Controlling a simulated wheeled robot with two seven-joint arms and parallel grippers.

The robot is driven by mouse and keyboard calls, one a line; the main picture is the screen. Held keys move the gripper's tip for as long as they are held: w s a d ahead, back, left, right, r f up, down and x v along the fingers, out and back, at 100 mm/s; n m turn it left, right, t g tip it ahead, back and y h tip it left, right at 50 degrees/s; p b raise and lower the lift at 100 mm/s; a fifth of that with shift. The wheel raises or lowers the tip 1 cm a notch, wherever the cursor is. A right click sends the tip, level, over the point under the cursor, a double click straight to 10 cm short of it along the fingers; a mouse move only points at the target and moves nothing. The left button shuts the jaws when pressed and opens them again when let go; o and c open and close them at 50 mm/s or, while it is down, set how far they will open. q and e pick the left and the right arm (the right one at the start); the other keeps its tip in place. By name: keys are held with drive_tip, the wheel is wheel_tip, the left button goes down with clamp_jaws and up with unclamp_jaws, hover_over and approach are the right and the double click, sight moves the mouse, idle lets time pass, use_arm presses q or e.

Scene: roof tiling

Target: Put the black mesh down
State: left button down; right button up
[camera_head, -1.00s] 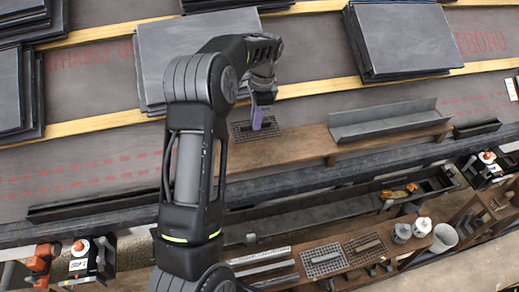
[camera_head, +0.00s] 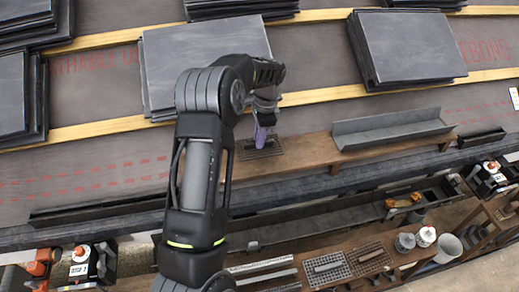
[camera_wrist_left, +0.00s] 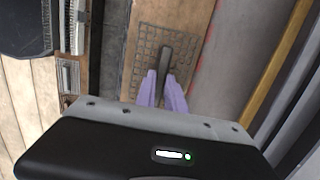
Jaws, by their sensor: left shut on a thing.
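The black mesh (camera_head: 272,150) is a dark grid piece with a bar-like handle on top. It lies at the left end of the brown wooden plank (camera_head: 305,150), or just above it; I cannot tell if it touches. My left gripper (camera_head: 261,139) is over it, with its purple fingers shut on the handle. In the left wrist view the mesh (camera_wrist_left: 150,62) shows below the fingers (camera_wrist_left: 164,82), with the handle (camera_wrist_left: 166,58) between their tips. The plank is under it. My right gripper is not in view.
A grey metal trough (camera_head: 390,128) lies on the plank to the right. Stacks of dark slates (camera_head: 408,45) rest on the roof behind. A lower bench holds a light mesh (camera_head: 326,269), a brown mesh (camera_head: 368,257) and metal cups (camera_head: 405,241).

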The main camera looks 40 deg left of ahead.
use_arm(q)
drive_tip(key=shift+f, duration=0.1)
drive_tip(key=shift+f, duration=2.4)
drive_tip(key=shift+b, duration=0.3)
drive_tip(key=shift+f, duration=0.15)
drive_tip(key=c, duration=1.4)
unclamp_jaws()
drive_tip(key=shift+c, duration=0.2)
drive_tip(key=r, duration=0.4)
drive_tip(key=r+p, duration=0.1)
drive_tip(key=r, duration=0.3)
drive_tip(key=w+d+r, duration=0.1)
drive_tip(key=r, duration=0.3)
drive_tip(key=shift+w+r, duration=0.1)
drive_tip(key=shift+r, duration=0.05)
